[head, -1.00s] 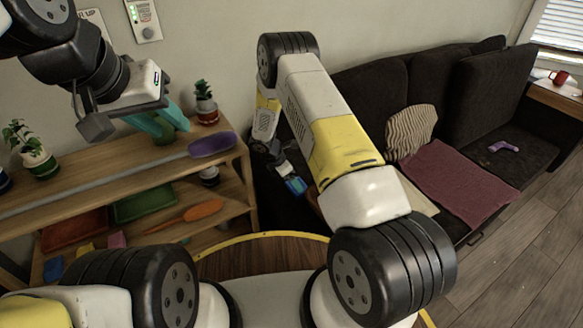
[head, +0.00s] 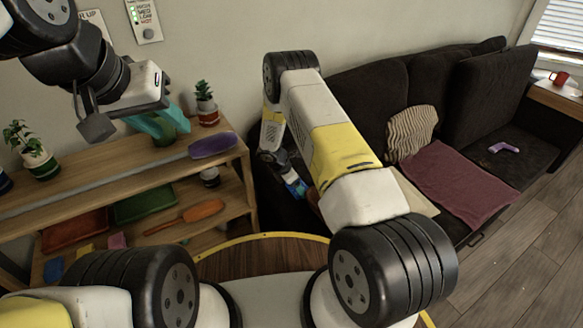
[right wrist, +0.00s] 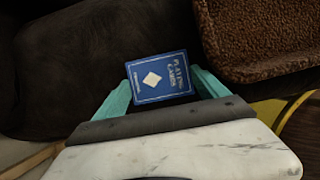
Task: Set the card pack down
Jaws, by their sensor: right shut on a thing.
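The card pack (right wrist: 161,78) is a blue box with a white diamond and "PLAYING CARDS" print. In the right wrist view it sits between the teal fingers of my right gripper (right wrist: 162,90), which is shut on it. Dark sofa upholstery (right wrist: 100,60) shows beyond it; I cannot tell whether the pack touches it. In the head view the pack (head: 297,187) is a small blue patch near the sofa's left end, partly hidden by my right arm. My left gripper (head: 163,123), with teal fingers, is over the wooden shelf; its opening is unclear.
The dark sofa (head: 377,92) carries a striped cushion (head: 412,132), a maroon blanket (head: 455,182) and a purple controller (head: 504,148). A brown textured thing with a rim (right wrist: 265,45) is close right of the pack. The shelf (head: 110,165) holds plants and a purple object (head: 213,145).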

